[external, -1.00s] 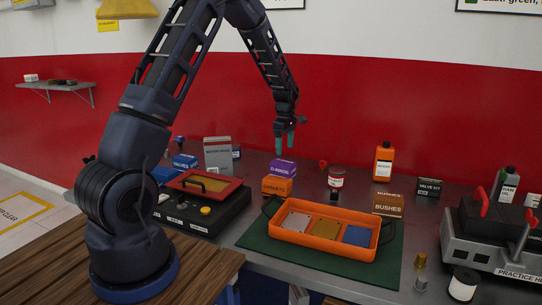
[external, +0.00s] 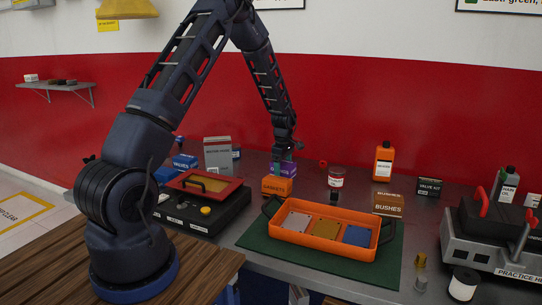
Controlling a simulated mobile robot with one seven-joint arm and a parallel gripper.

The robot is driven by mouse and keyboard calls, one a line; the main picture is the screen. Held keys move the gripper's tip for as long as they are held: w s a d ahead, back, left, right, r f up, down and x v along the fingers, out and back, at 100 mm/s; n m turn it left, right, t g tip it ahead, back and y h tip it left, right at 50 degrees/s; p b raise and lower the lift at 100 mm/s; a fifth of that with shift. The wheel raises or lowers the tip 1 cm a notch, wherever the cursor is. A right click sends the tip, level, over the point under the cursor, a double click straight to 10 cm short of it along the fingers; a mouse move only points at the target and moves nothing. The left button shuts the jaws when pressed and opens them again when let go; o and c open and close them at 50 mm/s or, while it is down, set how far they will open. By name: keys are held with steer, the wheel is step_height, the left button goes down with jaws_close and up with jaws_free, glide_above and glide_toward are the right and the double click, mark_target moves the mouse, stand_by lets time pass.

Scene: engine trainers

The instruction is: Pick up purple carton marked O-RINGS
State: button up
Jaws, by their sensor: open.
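The purple carton (external: 289,170) stands on the grey bench behind an orange carton marked GASKETS (external: 277,186). Its lettering is too small and too covered to read now. My gripper (external: 283,163) is lowered at the purple carton, with its teal fingers at the carton's upper part. The wrist and fingers hide much of the carton. The fingers are open; I cannot tell whether they touch it.
An orange tray (external: 318,246) with coloured compartments lies on a green mat (external: 384,275) in front. A tall grey carton (external: 218,155) stands to the left, and a red-lidded jar (external: 336,177) to the right. A BUSHES carton (external: 388,205) is further right.

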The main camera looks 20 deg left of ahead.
steer(key=c, duration=1.3)
steer(key=shift+o, duration=0.2)
